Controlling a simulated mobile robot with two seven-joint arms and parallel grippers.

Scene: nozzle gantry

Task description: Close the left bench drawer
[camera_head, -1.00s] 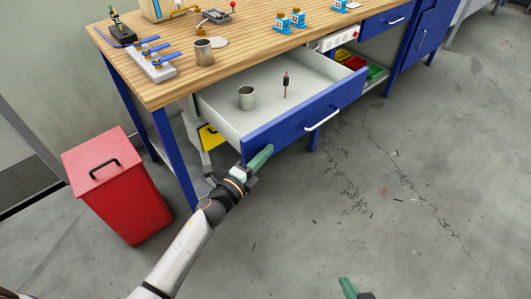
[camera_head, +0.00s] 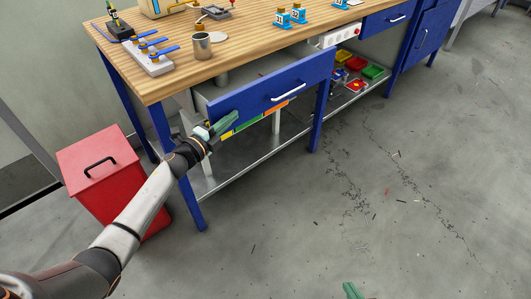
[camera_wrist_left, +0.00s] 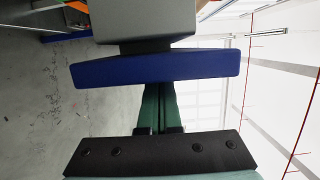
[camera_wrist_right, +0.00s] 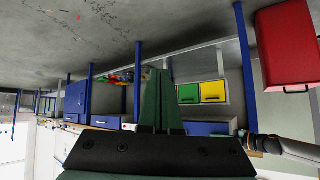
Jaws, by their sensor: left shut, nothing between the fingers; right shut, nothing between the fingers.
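The left bench drawer (camera_head: 272,88) has a blue front with a white handle and stands partly out from under the wooden worktop. A strip of its grey inside shows behind the front; its contents are mostly hidden. My left gripper (camera_head: 224,124) is shut and empty, its green fingers at the lower left end of the drawer front. In the left wrist view the shut fingers (camera_wrist_left: 160,98) reach up to the blue drawer front (camera_wrist_left: 155,69), apparently touching it. My right gripper (camera_head: 351,290) is at the bottom edge, away from the bench; its shut fingers (camera_wrist_right: 160,92) show in the right wrist view.
A red bin (camera_head: 105,180) stands left of the bench, near my left arm. A metal cup (camera_head: 201,46) stands near the worktop's front edge. A lower shelf (camera_head: 245,150) runs under the drawer. Another blue drawer (camera_head: 386,19) at the right is shut.

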